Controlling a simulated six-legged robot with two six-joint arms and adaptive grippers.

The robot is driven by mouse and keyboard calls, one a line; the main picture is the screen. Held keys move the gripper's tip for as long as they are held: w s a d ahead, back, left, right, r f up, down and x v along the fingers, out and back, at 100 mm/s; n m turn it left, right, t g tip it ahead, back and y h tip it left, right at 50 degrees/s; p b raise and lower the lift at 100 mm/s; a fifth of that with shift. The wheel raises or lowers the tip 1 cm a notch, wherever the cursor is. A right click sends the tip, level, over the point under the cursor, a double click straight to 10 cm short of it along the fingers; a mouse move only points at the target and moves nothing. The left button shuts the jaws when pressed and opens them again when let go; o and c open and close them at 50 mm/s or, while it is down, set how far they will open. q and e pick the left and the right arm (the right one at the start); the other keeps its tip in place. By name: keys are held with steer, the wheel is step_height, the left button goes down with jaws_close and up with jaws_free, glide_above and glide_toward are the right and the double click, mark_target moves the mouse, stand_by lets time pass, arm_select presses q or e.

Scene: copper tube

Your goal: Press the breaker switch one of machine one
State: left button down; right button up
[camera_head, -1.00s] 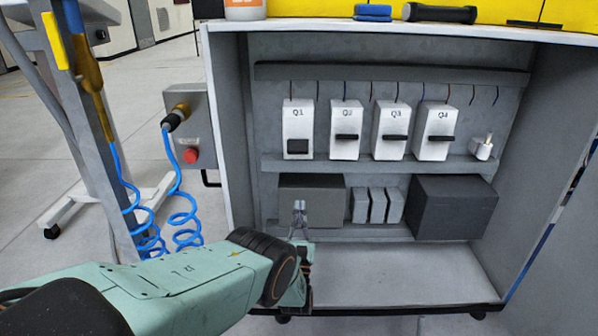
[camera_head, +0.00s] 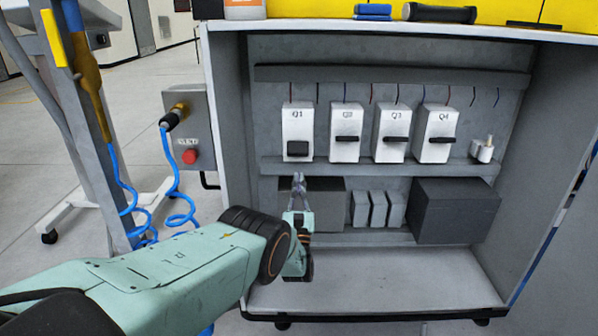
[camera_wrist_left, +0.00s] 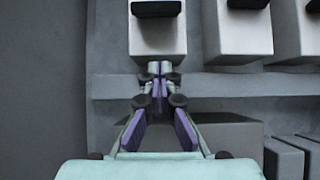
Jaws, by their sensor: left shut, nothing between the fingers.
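Breaker Q1 (camera_head: 297,122) is a white block at the left end of the upper row in the cabinet, with a black switch (camera_head: 298,148) low on its front. The other breakers, Q2 (camera_head: 345,121), Q3 (camera_head: 393,122) and Q4 (camera_head: 438,124), have black levers set higher. My left gripper (camera_head: 298,180) is shut and empty, pointing up just below Q1. In the left wrist view its fingertips (camera_wrist_left: 160,68) overlap the bottom edge of the Q1 block, below the black switch (camera_wrist_left: 157,8). Whether they touch it, I cannot tell. My right gripper is not in view.
A grey rail (camera_head: 380,167) runs under the breakers. Dark boxes (camera_head: 455,210) and small grey blocks (camera_head: 378,208) sit below. A control box with a red button (camera_head: 190,156) and blue coiled cables is left of the cabinet. The cabinet floor (camera_head: 375,280) is clear.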

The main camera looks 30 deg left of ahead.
mark_target(298, 149)
arm_select(q)
steer(key=shift+x, duration=0.95)
steer(key=shift+s+d+r, duration=0.15)
steer(key=shift+s+r, duration=0.1)
steer(key=shift+r, duration=0.35)
steer(key=shift+s+d+r, duration=0.1)
steer(key=shift+s+r, duration=0.1)
steer(key=shift+r, duration=0.45)
steer(key=shift+s+d+r, duration=0.15)
steer(key=shift+s+r, duration=0.1)
steer(key=shift+r, duration=0.35)
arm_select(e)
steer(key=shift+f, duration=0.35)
arm_select(q)
steer(key=shift+d, duration=0.1)
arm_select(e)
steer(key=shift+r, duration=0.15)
arm_select(q)
steer(key=shift+r+g+h+p, duration=0.2)
steer(key=shift+g+h+p, duration=0.25)
steer(key=shift+p, duration=0.35)
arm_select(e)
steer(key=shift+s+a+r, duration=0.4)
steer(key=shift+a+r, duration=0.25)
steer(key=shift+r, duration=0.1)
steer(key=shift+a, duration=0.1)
